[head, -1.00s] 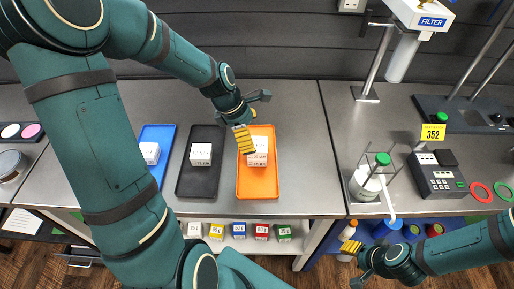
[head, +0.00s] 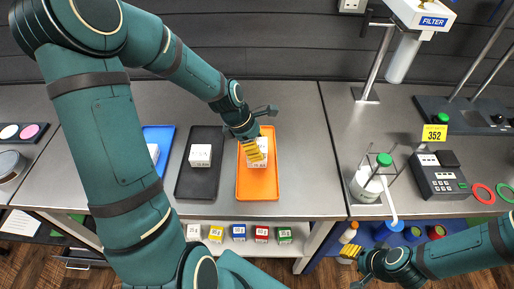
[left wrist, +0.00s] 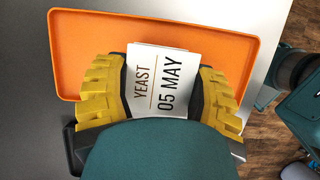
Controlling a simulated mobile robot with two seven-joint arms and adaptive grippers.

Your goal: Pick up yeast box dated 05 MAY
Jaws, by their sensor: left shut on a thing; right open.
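The white yeast box (left wrist: 160,80) reads "YEAST 05 MAY" in the left wrist view. It sits over the orange tray (left wrist: 80,40), between the yellow fingers of my left gripper (left wrist: 160,100), which is shut on it. In the head view my left gripper (head: 254,150) is at the orange tray (head: 258,192), and the box (head: 260,164) is partly hidden by it. I cannot tell if the box still touches the tray. My right gripper (head: 354,262) is open and empty at the lower right, in front of the bench.
A white box (head: 200,155) stands on the black tray (head: 194,188). Another white box (head: 153,152) is on the blue tray (head: 160,140), partly behind my left arm. Several coloured boxes line the shelf below.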

